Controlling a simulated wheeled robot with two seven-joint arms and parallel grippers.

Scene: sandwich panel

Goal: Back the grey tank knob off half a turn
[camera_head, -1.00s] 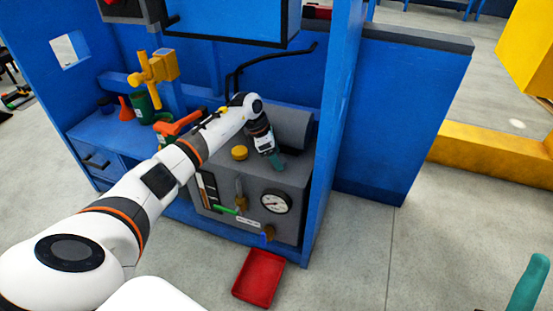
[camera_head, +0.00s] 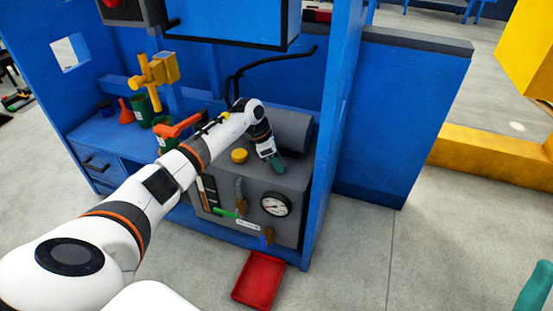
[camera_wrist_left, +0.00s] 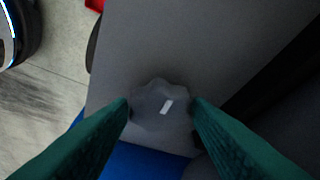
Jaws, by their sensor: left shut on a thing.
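My left gripper (camera_head: 278,166) points down onto that top. Its two teal fingers (camera_wrist_left: 160,108) are shut on opposite sides of the knob. In the head view the gripper hides the knob. Only a teal fingertip of my right gripper (camera_head: 534,288) shows at the lower right edge, away from the unit, so its opening cannot be judged.
A yellow cap (camera_head: 240,156) sits on the tank top, left of my left gripper. A dial gauge (camera_head: 275,204) and small valves are on the front face. A red tray (camera_head: 258,281) lies on the floor. A blue upright panel (camera_head: 335,130) stands close on the right.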

